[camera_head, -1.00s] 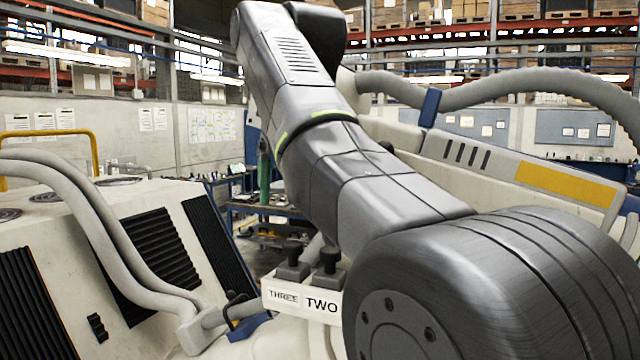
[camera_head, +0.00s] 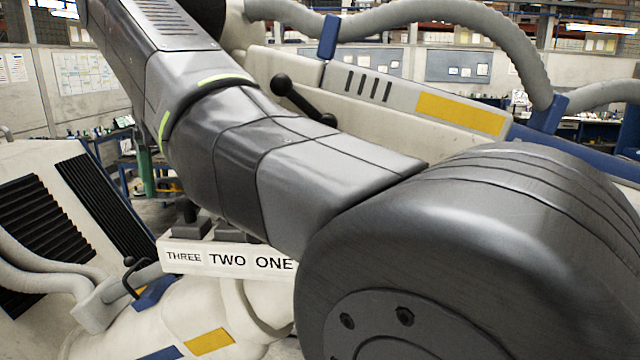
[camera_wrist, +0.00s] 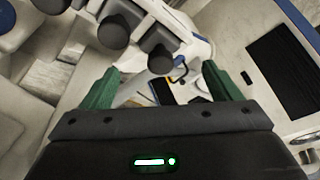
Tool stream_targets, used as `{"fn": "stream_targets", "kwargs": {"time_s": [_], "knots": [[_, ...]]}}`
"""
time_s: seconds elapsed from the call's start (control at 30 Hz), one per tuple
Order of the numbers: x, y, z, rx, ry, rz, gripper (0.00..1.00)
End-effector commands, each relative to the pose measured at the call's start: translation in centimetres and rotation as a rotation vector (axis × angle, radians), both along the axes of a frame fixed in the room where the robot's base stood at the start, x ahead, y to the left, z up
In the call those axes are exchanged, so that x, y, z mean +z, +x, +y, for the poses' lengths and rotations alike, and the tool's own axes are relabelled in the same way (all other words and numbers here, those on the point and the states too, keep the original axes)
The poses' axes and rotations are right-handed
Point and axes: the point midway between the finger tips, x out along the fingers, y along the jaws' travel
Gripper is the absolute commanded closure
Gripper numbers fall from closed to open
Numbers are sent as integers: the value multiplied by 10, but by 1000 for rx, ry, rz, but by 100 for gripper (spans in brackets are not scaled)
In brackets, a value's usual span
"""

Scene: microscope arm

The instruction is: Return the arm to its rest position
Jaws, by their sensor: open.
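My grey arm crosses the head view from upper left to lower right and hides much of the middle. My gripper (camera_wrist: 160,88) shows in the wrist view with its two green fingers spread wide. Nothing is held between them. Beyond the fingers are dark rounded knobs (camera_wrist: 160,60) on a white machine part. In the head view, a white strip (camera_head: 228,260) reads THREE, TWO and ONE, with dark knobs behind it partly hidden by my arm.
A black ball-ended lever (camera_head: 300,98) sits on a pale machine housing with a yellow patch (camera_head: 460,113). Grey hoses (camera_head: 440,22) run above it. A white machine with black vents (camera_head: 105,205) stands at left. A small black handle on a blue base (camera_head: 150,290) is below.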

Motion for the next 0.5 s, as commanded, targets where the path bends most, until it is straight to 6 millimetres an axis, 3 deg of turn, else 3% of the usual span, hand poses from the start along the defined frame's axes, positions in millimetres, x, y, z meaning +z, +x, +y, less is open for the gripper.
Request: {"fn": "stream_targets", "kwargs": {"time_s": [0.13,0.5], "knots": [[-31,4,11,5,-2,2,16],[-46,-1,12,5,0,1,16]]}}
